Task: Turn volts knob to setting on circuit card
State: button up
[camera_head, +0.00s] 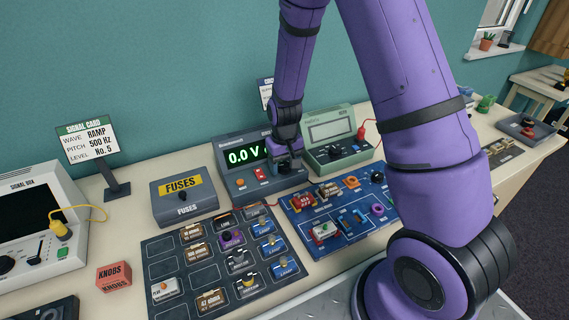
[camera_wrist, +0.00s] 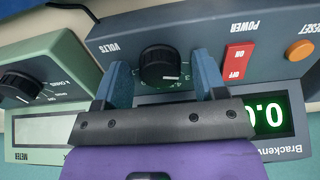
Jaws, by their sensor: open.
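The power supply (camera_head: 235,180) is a dark grey box with a green display (camera_head: 242,156) reading 0.0 V. Its black volts knob (camera_wrist: 158,67) shows in the wrist view, which sees the panel upside down. A white mark on the knob points to the right and slightly down in that view. My gripper (camera_wrist: 163,72) is open, with one blue finger on each side of the knob; I cannot tell whether they touch it. In the head view my gripper (camera_head: 284,160) hides the knob. The circuit card (camera_head: 265,88) is mostly hidden behind my arm, its setting unreadable.
A red power switch (camera_wrist: 237,62) and an orange reset button (camera_wrist: 299,50) sit beside the knob. The green meter (camera_head: 338,133) stands close on the right, the fuses box (camera_head: 185,197) on the left. Component boards (camera_head: 165,245) lie in front. A signal card (camera_head: 87,142) stands at left.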

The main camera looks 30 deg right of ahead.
jog(key=c, duration=0.9)
jog(key=shift+m, duration=0.3)
jog(key=m, duration=1.1)
dwell(0.4)
jog(key=o, duration=0.9)
